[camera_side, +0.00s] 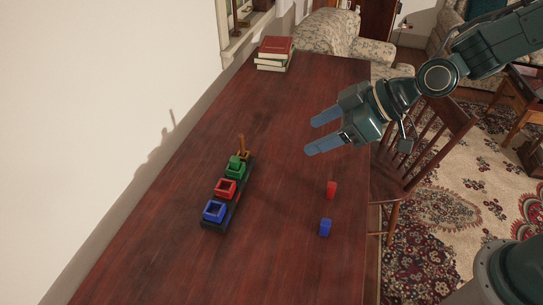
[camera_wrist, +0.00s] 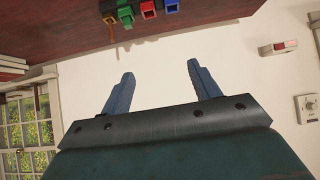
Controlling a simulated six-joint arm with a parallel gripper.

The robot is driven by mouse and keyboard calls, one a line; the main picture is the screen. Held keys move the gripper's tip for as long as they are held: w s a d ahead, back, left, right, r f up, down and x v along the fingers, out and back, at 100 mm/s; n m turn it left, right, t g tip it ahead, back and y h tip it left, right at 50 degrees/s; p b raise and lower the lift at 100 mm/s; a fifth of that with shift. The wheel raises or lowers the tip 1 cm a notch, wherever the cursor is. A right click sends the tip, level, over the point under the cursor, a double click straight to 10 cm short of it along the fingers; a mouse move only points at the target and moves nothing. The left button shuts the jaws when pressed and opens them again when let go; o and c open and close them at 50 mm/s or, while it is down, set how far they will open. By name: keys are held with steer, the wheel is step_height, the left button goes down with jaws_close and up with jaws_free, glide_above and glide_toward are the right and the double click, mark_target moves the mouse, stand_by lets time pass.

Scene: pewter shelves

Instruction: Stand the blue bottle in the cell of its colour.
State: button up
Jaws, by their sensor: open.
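The blue bottle (camera_side: 325,228) stands on the table near its right edge in the side view, small and blocky. The rack (camera_side: 208,226) is a dark strip on the left part of the table. Its blue cell (camera_side: 213,212) is at the near end and looks empty. The rack's cells show upside down at the top of the wrist view, with the blue cell (camera_wrist: 171,6) rightmost. My gripper (camera_side: 314,135) is open and empty, above the table and apart from the bottle. Its fingers (camera_wrist: 160,72) have nothing between them in the wrist view.
A red bottle (camera_side: 331,189) stands just beyond the blue one. The red cell (camera_side: 225,188) looks empty; a green piece (camera_side: 235,163) and an orange piece (camera_side: 241,145) rise at the rack's far end. Books (camera_side: 274,53) lie at the far table end. Mid-table is clear.

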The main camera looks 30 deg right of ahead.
steer(key=s+d+r+m+h, duration=0.3)
steer(key=s+d+r+m, duration=0.1)
steer(key=s+d, duration=0.5)
steer(key=s+d+r+m+g+h, duration=0.1)
steer(key=s+d+r+m+h, duration=0.3)
steer(key=s+d, duration=0.6)
steer(key=shift+s+r+m, duration=0.35)
steer(key=shift+s+m, duration=0.3)
steer(key=shift+m, duration=0.05)
